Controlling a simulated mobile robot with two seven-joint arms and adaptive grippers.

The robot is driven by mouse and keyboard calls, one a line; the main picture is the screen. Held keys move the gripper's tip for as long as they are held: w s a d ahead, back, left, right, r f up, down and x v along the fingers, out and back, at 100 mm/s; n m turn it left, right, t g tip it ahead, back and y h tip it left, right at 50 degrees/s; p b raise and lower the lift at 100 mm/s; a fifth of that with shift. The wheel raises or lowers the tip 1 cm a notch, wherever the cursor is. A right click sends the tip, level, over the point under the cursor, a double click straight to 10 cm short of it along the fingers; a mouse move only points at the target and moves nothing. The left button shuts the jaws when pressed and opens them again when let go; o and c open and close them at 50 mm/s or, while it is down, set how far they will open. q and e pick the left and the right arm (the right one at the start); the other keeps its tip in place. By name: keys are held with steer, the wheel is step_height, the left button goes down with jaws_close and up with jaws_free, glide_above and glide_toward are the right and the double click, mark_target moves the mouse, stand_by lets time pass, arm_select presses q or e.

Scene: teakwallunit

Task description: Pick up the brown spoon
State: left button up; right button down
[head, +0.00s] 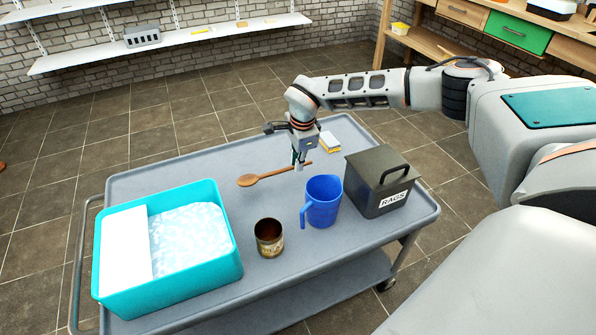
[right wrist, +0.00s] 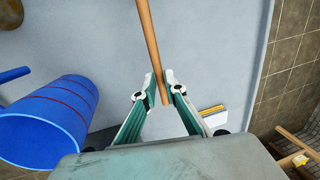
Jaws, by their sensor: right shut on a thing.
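The brown spoon (head: 262,178) lies across the grey cart top in the head view, its bowl to the left and its handle to the right. My right gripper (head: 299,165) is at the handle's right end. In the right wrist view the spoon handle (right wrist: 150,45) runs down between the two fingertips of my right gripper (right wrist: 161,86), which are shut on it near its end. The bowl is out of the wrist view. I cannot tell whether the spoon is clear of the cart top. My left gripper is not in view.
On the grey cart (head: 150,180) stand a blue jug (head: 323,203), a rusty can (head: 268,238), a dark rags box (head: 377,184) and a turquoise tub (head: 170,292). A yellow and white block (head: 328,142) lies behind the gripper. The cart's back middle is clear.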

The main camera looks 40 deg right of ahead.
arm_select(q)
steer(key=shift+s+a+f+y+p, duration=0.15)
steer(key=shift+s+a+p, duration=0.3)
steer(key=shift+p, duration=0.45)
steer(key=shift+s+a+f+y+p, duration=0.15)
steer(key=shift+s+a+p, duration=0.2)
steer(key=shift+p, duration=0.5)
arm_select(e)
step_height(320, 180, up, 15)
steer(key=shift+r, duration=0.2)
